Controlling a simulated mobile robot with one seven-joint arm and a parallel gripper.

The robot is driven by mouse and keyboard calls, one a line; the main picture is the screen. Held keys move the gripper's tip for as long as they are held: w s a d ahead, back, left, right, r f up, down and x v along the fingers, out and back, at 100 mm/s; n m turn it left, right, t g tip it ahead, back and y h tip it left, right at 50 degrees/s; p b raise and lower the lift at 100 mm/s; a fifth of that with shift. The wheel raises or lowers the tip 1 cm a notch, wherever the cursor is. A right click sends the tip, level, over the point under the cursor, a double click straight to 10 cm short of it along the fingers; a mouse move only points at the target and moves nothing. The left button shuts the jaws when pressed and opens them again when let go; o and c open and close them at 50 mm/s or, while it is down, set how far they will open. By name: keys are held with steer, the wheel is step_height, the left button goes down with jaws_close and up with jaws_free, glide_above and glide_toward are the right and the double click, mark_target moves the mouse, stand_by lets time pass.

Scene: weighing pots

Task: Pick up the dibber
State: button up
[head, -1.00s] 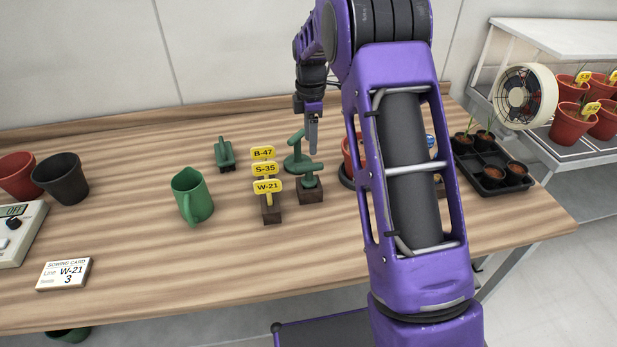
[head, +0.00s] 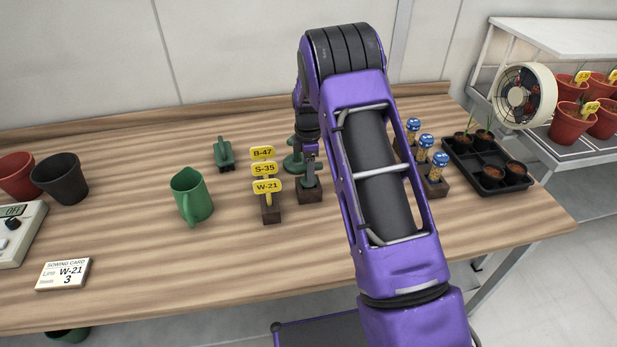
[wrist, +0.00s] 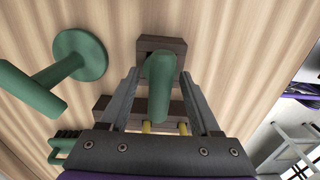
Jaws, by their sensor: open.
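The dibber (wrist: 160,82) has a green handle and stands in a dark wooden block (head: 308,196), which also shows in the wrist view (wrist: 150,44). My gripper (head: 311,172) is right above the block in the head view and hides most of the dibber. In the wrist view, my open gripper (wrist: 160,75) has one finger on each side of the green handle. I cannot tell whether either finger touches it. The dibber's lower part is hidden.
A green round-based tool (wrist: 80,54) stands close beside the dibber. A block with yellow labels (head: 267,186) is just left of it. A green jug (head: 192,197), a green brush (head: 224,154) and blue-capped tubes (head: 425,148) are nearby.

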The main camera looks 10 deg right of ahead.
steer(key=shift+c, duration=0.3)
jaws_close()
step_height(320, 180, up, 10)
steer(key=shift+r, duration=0.1)
steer(key=c, duration=0.5)
jaws_free()
jaws_close()
steer(key=shift+d, duration=0.1)
